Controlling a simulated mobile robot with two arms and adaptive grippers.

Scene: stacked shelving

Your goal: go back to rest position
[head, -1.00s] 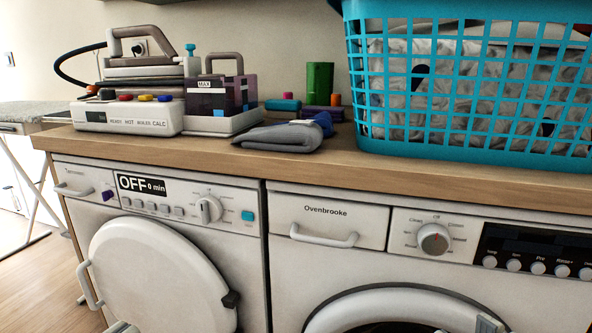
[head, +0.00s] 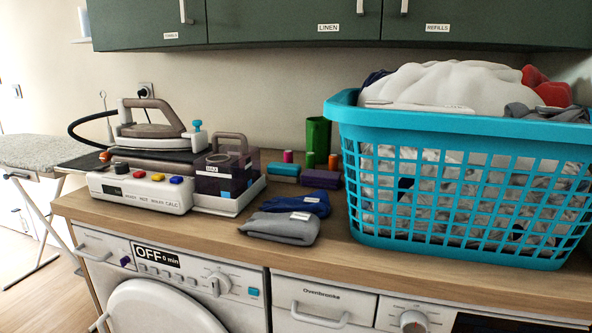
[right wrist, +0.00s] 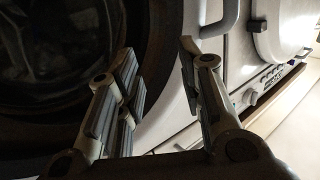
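In the right wrist view my right gripper (right wrist: 158,85) has its two fingers spread apart with nothing between them. It hangs in front of a white machine with a round dark door (right wrist: 75,50). Neither gripper shows in the head view, and my left gripper is in no view. In the head view the wooden counter (head: 190,228) runs above the two white machines, the left one with a display reading OFF 0 min (head: 158,256).
A blue laundry basket (head: 450,250) full of cloth stands at the counter's right. A steam iron station (head: 140,190), folded cloths (head: 280,228) and small coloured items are left of it. Green cabinets (head: 270,25) hang above. An ironing board (head: 35,152) stands far left.

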